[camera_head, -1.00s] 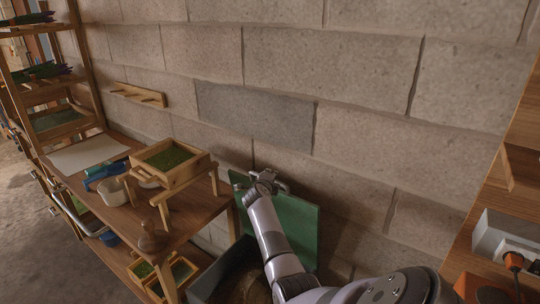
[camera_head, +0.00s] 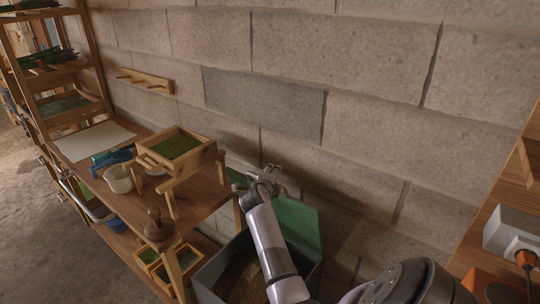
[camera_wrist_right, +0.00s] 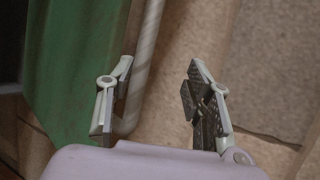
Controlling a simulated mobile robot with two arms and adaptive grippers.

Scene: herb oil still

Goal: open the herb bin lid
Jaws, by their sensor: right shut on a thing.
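The herb bin (camera_head: 212,277) is a grey box on the floor, right of the wooden bench, with brownish matter inside. Its green lid (camera_head: 300,222) is raised and stands up at the back of the bin by the block wall. My right gripper (camera_head: 268,180) is at the lid's upper edge, with my arm crossing in front of the bin and lid. In the right wrist view, the fingers (camera_wrist_right: 157,103) are beside the green lid (camera_wrist_right: 68,75), and a pale rod (camera_wrist_right: 146,50) runs by the left finger. The exact contact is unclear there. My left gripper is out of view.
The bench (camera_head: 205,190) at left carries a wooden sieve box (camera_head: 172,150), a white cup (camera_head: 118,179) and a wooden knob-like tool (camera_head: 157,228). Wooden trays with green herbs sit below. A wooden surface with a grey box (camera_head: 510,234) is at right. The wall is close behind.

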